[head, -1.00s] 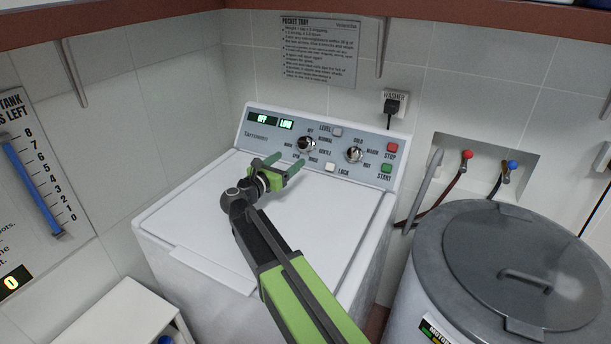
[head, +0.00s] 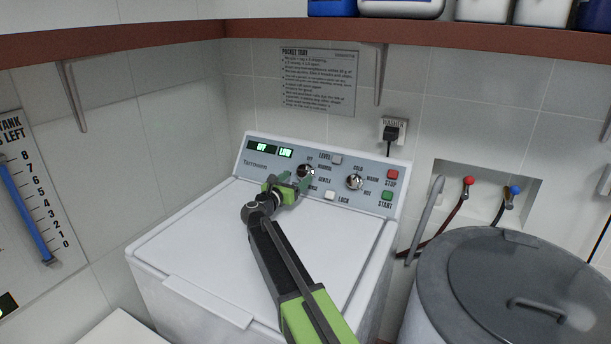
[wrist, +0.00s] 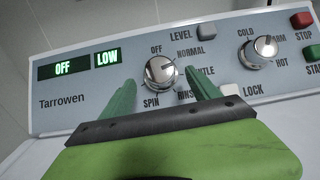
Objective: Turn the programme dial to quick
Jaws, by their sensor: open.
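The programme dial (head: 306,171) is the left silver knob on the washer's control panel. In the wrist view the dial (wrist: 161,73) has OFF above it, NORMAL and a partly covered GENTLE to the right, RINSE and SPIN below. No quick label is readable; my left finger covers part of that side. The display (wrist: 78,63) reads OFF and LOW. My gripper (head: 294,181) is open and empty just in front of the dial. In the wrist view its green fingers (wrist: 160,84) appear on either side of the dial; contact cannot be told.
A second dial (head: 354,182) with temperature labels stands to the right. Red STOP (head: 392,174) and green START (head: 387,196) buttons are farther right. LEVEL (head: 337,159) and LOCK (head: 330,195) buttons lie close to the programme dial. A grey lidded tub (head: 520,280) stands at right.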

